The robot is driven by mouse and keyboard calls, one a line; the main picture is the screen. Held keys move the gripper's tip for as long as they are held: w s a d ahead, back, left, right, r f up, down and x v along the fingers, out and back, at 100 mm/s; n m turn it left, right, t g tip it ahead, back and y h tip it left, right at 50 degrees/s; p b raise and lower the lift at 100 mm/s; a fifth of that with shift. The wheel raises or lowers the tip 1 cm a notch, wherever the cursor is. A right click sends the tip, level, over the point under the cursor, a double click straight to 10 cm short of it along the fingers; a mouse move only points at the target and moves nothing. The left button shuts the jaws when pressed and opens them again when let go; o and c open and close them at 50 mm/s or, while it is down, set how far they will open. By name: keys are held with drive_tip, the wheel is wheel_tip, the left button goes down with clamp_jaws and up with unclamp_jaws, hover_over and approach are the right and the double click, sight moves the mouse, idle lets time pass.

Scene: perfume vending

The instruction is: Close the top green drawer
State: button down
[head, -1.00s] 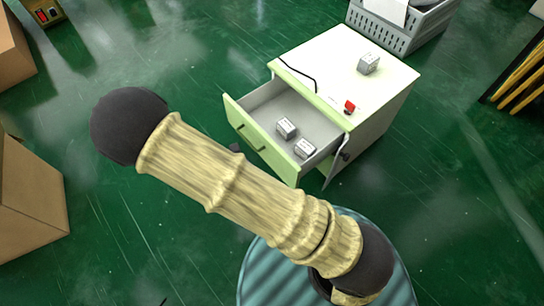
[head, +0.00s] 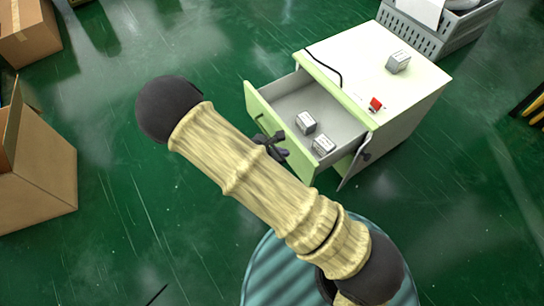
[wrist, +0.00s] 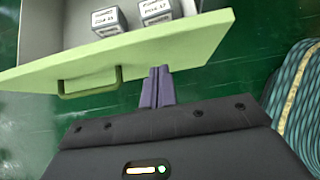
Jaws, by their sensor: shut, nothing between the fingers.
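The top green drawer (head: 265,122) of the white cabinet (head: 345,50) is pulled out, with two small grey boxes (head: 306,122) inside. In the wrist view, its green front (wrist: 190,42) slants across the top, with a handle (wrist: 90,88) on the left. My gripper (wrist: 157,75) is shut and empty, its fingertips close to the lower edge of the drawer front, right of the handle. I cannot tell whether they touch. In the head view, my gripper (head: 272,142) shows at the drawer front, partly hidden by my arm.
Another grey box (head: 398,61) and a red item (head: 375,104) sit on the cabinet top. A lower door (head: 354,162) stands ajar at the right. A grey crate (head: 440,32) is behind; cardboard boxes (head: 40,165) stand left. Green floor is clear between.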

sight(296, 148)
drive_tip(key=shift+w+d+r+b, duration=0.1)
drive_tip(key=shift+w+d+b, duration=0.1)
drive_tip(key=shift+w+d, duration=0.3)
drive_tip(key=shift+w+d+b, duration=0.15)
drive_tip(key=shift+w+d, duration=0.15)
drive_tip(key=shift+d, duration=0.4)
drive_tip(key=shift+w, duration=0.1)
